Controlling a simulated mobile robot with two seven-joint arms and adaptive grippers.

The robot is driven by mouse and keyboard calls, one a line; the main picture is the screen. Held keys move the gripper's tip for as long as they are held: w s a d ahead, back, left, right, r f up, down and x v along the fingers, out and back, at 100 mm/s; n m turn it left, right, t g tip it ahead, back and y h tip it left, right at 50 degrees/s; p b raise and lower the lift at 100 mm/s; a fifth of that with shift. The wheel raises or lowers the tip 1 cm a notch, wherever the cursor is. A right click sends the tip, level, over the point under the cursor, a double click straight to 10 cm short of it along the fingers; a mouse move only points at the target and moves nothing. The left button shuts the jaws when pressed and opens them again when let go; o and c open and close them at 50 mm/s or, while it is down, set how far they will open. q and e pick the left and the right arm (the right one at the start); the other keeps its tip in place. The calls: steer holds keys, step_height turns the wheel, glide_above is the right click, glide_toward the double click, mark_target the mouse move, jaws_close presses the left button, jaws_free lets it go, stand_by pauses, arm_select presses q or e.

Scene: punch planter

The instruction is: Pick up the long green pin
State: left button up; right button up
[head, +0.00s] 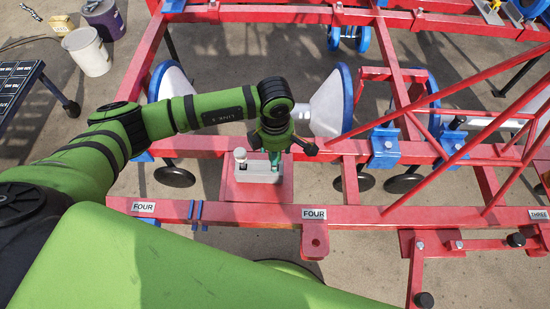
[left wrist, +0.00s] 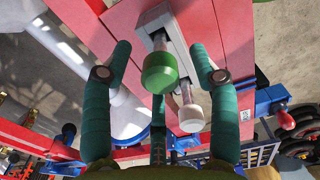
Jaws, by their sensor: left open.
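The green-headed pin (left wrist: 160,72) stands in a pale grey holder block (left wrist: 155,18), with part of its metal shank showing. A white-headed pin (left wrist: 191,117) stands in the same block beside it. In the head view the block (head: 262,177) sits on a red plate, with the white-headed pin (head: 240,156) at its left end. The green head is hard to tell from my gripper there. My left gripper (left wrist: 161,50) is open, its teal fingers on either side of the green-headed pin with visible gaps. It also shows above the block in the head view (head: 275,150). My right gripper is out of view.
The block's red plate (head: 229,190) joins a red steel frame (head: 260,212) with beams labelled FOUR. Large white cones with blue rims (head: 330,105) stand just behind my gripper. Red diagonal bars (head: 465,150) rise to the right. Buckets (head: 86,52) stand at the far left.

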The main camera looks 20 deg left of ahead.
arm_select(q)
jaws_close()
